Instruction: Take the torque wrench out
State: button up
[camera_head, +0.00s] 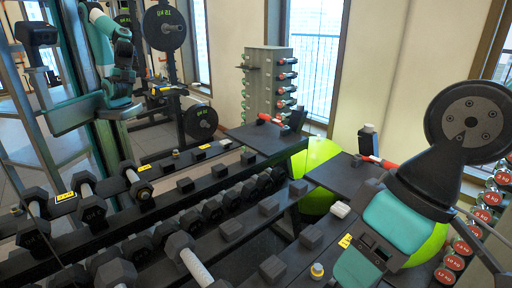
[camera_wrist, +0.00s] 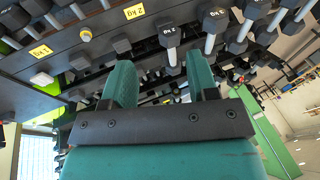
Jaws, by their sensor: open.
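I cannot make out a torque wrench for certain in either view. In the head view, a slim item with a red part (camera_head: 378,162) lies at the edge of a dark flat board on the right. A similar red-ended item (camera_head: 270,119) lies on another dark board farther back. I cannot tell whether either is the wrench. My gripper (camera_wrist: 160,78) shows in the wrist view as two teal fingers standing apart on a dark plate. It is open, with nothing visibly held between the fingers. Dumbbells and rack shelves lie beyond the fingertips.
A dark rack with several black dumbbells (camera_head: 90,205) and yellow weight labels fills the lower left. A bright green ball (camera_head: 318,160) sits behind it. A grey dumbbell tower (camera_head: 268,85) stands by the window. Red-ended weights (camera_head: 462,246) line the right edge.

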aim_at(383, 163)
jog(key=z, duration=0.85)
jog(key=k, duration=1.1)
jog(key=z, duration=1.5)
jog(key=i, duration=0.95)
jog(key=u, duration=1.2)
jog(key=i, duration=0.75)
jog(key=u, duration=0.85)
